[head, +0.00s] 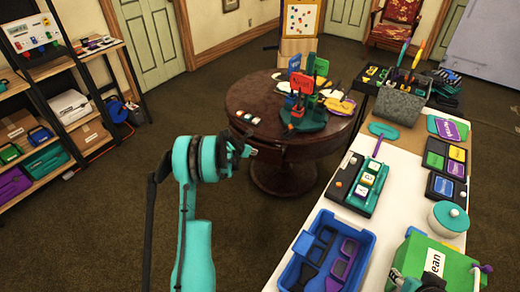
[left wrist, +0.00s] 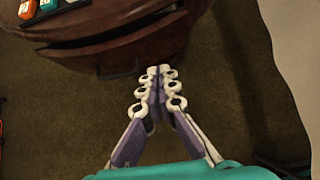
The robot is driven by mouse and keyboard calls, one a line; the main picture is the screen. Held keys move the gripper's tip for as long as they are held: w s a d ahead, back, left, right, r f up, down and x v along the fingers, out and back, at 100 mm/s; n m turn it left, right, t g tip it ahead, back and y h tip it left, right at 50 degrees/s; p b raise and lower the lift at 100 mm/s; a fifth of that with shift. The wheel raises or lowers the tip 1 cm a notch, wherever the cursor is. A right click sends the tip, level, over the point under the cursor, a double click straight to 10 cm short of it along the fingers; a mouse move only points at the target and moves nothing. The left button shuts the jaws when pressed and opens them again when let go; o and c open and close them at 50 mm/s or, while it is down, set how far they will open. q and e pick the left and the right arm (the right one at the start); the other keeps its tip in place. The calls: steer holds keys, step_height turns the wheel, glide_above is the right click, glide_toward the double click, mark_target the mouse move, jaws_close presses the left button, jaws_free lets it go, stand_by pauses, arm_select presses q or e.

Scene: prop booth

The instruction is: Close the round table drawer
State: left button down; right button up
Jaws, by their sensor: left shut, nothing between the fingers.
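The round table (head: 245,100) is dark reddish-brown wood on a thick pedestal and stands mid-floor in the head view. In the left wrist view, a curved wooden front (left wrist: 120,48), apparently the drawer, runs below the tabletop rim at the top of the picture. How far it stands out is hard to tell. My left gripper (head: 251,151) is at the near left side of the table. It is shut and empty, with its fingertips (left wrist: 158,69) together close to the lower edge of that front. Contact is unclear. My right gripper is not seen.
Small tiles (head: 248,118) and a stand with coloured signs (head: 305,115) are on the round table. To the right, a long white table (head: 400,150) holds a blue bin (head: 318,222) and other props. Shelves (head: 50,120) stand left. Dark carpet between is clear.

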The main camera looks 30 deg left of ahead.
arm_select(q)
steer(key=s+a, duration=0.2)
steer(key=a, duration=0.1)
steer(key=b, duration=0.5)
glide_toward(263, 150)
steer(key=x, duration=0.3)
steer(key=f+x, duration=0.1)
steer(key=x, duration=0.1)
steer(key=shift+s+f, duration=0.1)
steer(key=shift+s, duration=0.15)
steer(key=shift+w, duration=0.5)
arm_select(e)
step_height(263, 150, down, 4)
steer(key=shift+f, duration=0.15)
arm_select(q)
steer(key=shift+w+r, duration=0.1)
steer(key=shift+r, duration=0.15)
